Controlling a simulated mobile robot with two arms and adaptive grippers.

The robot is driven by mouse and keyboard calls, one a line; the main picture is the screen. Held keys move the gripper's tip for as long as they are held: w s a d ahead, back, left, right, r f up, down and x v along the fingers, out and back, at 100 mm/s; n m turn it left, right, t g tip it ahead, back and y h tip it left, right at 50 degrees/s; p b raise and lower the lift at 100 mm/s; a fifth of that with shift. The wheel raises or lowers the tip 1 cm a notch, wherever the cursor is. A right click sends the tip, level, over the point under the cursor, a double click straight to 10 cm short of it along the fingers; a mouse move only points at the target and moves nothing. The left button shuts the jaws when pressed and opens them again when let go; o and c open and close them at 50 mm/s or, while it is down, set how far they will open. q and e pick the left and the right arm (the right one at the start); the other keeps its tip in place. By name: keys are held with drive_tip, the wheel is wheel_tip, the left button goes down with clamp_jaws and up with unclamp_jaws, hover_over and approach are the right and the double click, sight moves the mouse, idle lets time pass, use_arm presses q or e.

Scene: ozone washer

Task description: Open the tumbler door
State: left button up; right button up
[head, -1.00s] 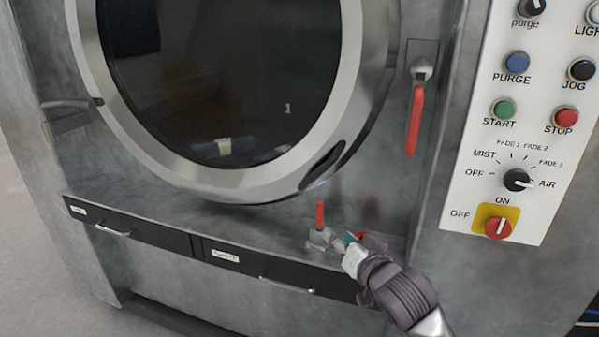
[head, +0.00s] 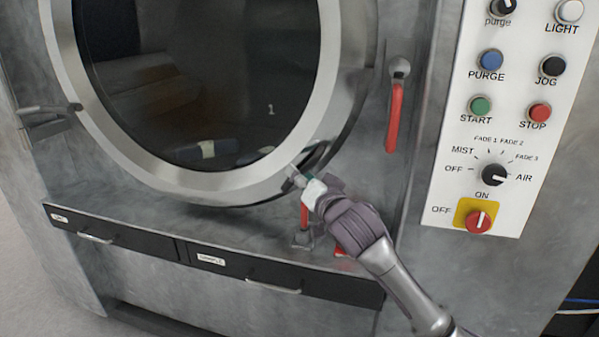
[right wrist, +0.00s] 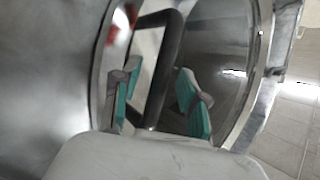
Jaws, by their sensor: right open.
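The tumbler door (head: 190,185) is a large round metal ring around dark glass, and it looks closed. A dark handle recess (head: 315,156) sits at the ring's lower right. My right gripper (head: 298,176) is at this recess, partly covering it. In the right wrist view my right gripper (right wrist: 157,92) is open, its two teal-padded fingers apart. A dark handle bar (right wrist: 161,70) shows between the fingers, with the shiny door rim around it. I cannot tell whether a finger touches the bar. My left gripper is not in view.
A red-handled lever (head: 394,118) hangs right of the door. A smaller red lever (head: 304,215) stands on the ledge below, partly behind my gripper. Drawers (head: 273,285) run under the ledge. A white control panel (head: 455,130) is at the right.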

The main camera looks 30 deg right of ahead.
drive_tip(key=shift+w+d, duration=0.15)
drive_tip(key=shift+w, duration=0.6)
clamp_jaws()
